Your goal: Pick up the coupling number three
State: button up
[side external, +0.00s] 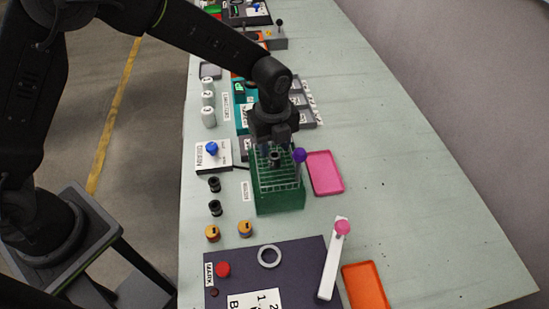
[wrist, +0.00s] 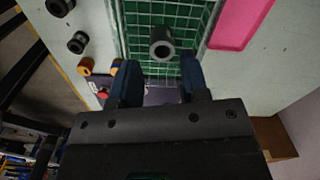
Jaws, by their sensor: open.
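A dark grey tube-shaped piece (wrist: 162,43) with a round hole shows over the green wire rack (wrist: 190,18), just ahead of my gripper (wrist: 157,76) in the wrist view. My gripper is open, with its two dark blue fingers apart and nothing between them. In the side view the gripper (side external: 275,148) points down over the green rack (side external: 280,200), and the grey piece (side external: 274,158) shows just below it. Two black couplings (side external: 214,184) (side external: 215,207) stand on the table left of the rack. I cannot read a number three on any coupling.
Two orange ring pieces (side external: 212,232) (side external: 245,228) stand nearer the front. A pink tray (side external: 325,173) lies right of the rack, close to a purple ball (side external: 299,155). A white lever with a pink knob (side external: 342,227) rises at the front. The table's right side is clear.

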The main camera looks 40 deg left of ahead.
aim_at(274, 154)
notch_tip(274, 154, down, 5)
jog(key=shift+w+r, duration=0.15)
jog(key=shift+r, duration=0.05)
jog(key=shift+r, duration=0.1)
jog(key=c, duration=0.7)
